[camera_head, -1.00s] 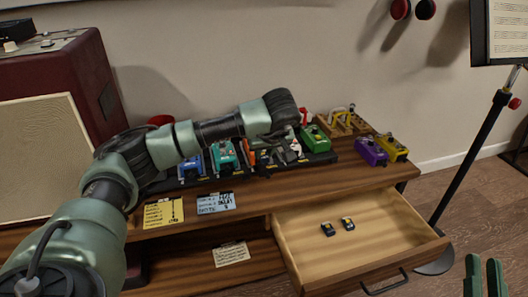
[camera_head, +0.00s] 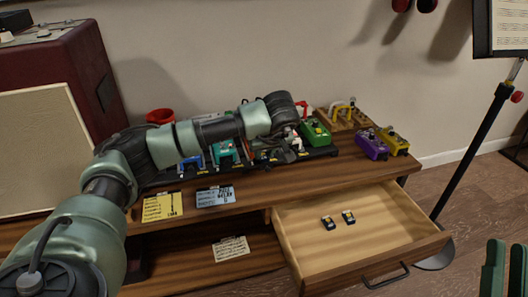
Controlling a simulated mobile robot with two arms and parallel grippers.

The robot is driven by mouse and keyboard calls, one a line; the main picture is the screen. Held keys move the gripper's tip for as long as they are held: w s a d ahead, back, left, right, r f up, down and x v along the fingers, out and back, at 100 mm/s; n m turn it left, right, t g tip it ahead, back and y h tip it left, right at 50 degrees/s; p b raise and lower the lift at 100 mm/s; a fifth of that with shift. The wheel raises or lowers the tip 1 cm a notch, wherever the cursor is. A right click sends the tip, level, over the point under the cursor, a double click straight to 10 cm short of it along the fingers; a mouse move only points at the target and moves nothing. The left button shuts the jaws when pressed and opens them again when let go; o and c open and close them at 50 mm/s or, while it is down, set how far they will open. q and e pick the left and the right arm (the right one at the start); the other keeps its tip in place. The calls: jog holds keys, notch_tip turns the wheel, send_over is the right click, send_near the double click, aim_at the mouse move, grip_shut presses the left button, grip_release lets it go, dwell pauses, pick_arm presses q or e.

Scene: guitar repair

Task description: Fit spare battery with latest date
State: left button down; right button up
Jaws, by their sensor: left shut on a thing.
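My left arm reaches in from the left over the row of pedals on the dark pedalboard (camera_head: 328,154). My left gripper (camera_head: 287,153) points down among the pedals, just left of the green pedal (camera_head: 315,132). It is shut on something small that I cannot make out. A blue pedal (camera_head: 192,161) and a teal pedal (camera_head: 225,152) stand left of it, and a pedal between is partly hidden. Two small dark batteries (camera_head: 328,222) (camera_head: 348,217) with pale labels lie in the open drawer (camera_head: 390,215); their dates are unreadable. My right gripper (camera_head: 503,270) is open and empty at the lower right.
A yellow note (camera_head: 162,207) and a blue note (camera_head: 215,197) lie on the bench front; a paper card (camera_head: 231,249) is on the shelf below. Purple (camera_head: 371,144) and yellow (camera_head: 394,143) pedals stand at right. A music stand (camera_head: 470,140) is beyond the drawer.

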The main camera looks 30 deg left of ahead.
jog(key=shift+w+f, duration=0.1)
dwell(0.3)
jog(key=shift+w+f+g, duration=0.3)
jog(key=shift+f+g, duration=0.1)
jog(key=shift+f, duration=0.05)
pick_arm(q)
jog(key=shift+p, duration=0.3)
pick_arm(e)
jog(key=shift+w+f+g, duration=0.35)
jog(key=shift+f+g, duration=0.05)
jog(key=shift+f, duration=0.15)
dwell(0.5)
jog(key=shift+w+f+h, duration=0.1)
jog(key=shift+f+h, duration=0.1)
jog(key=shift+h, duration=0.1)
jog(key=shift+w+f+g+h, duration=0.2)
jog(key=shift+f+g, duration=0.1)
jog(key=shift+f, duration=0.15)
jog(key=shift+w+f+g+h, duration=0.1)
jog(key=shift+w+f+g, duration=0.05)
jog(key=shift+f+g, duration=0.2)
pick_arm(q)
jog(key=shift+f, duration=0.15)
pick_arm(e)
jog(key=shift+s+r, duration=0.1)
dwell(0.4)
